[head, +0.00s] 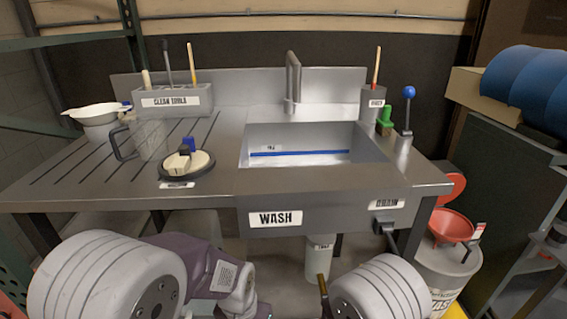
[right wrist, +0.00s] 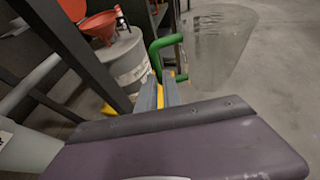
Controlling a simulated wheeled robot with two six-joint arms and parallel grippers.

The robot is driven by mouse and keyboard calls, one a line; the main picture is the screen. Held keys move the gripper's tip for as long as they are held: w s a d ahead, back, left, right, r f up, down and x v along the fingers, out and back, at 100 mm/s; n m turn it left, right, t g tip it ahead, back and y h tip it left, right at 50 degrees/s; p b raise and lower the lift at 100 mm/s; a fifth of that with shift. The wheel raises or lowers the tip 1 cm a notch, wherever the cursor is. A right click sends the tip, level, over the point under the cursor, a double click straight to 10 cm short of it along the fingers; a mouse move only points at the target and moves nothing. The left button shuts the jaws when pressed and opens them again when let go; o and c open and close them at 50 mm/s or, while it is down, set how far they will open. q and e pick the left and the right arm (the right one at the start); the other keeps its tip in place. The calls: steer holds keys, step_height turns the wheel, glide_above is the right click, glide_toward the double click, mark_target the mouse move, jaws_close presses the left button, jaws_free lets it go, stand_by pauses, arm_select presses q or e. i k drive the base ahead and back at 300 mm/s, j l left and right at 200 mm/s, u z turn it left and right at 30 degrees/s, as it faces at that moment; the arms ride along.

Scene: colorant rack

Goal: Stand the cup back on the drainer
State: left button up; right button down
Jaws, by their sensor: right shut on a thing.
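A clear cup (right wrist: 215,45) with a green handle (right wrist: 166,42) shows in the right wrist view. My right gripper (right wrist: 165,82) is shut on the green handle, with the cup to the right of its fingers and grey floor behind. I cannot make out this cup in the head view. The drainer (head: 60,168) is the grooved left part of the steel sink bench. My left gripper is not in view.
On the drainer stand a clear jug with a dark handle (head: 150,140), a white bowl (head: 97,115) and a round dark dish (head: 187,168). Behind is the CLEAN TOOLS holder (head: 177,100). The sink (head: 312,130) is right of these. A drum with red funnel (right wrist: 122,55) stands near the right gripper.

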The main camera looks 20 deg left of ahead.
mark_target(82, 176)
steer(key=k+j, duration=0.15)
steer(key=j, duration=0.25)
steer(key=k+j, duration=0.15)
steer(key=j, duration=0.25)
steer(key=k+j, duration=0.2)
steer(key=j, duration=0.2)
steer(key=k+j, duration=0.15)
steer(key=j, duration=0.25)
steer(key=k+j, duration=0.15)
steer(key=j, duration=0.25)
steer(key=k+j, duration=0.15)
steer(key=j, duration=0.25)
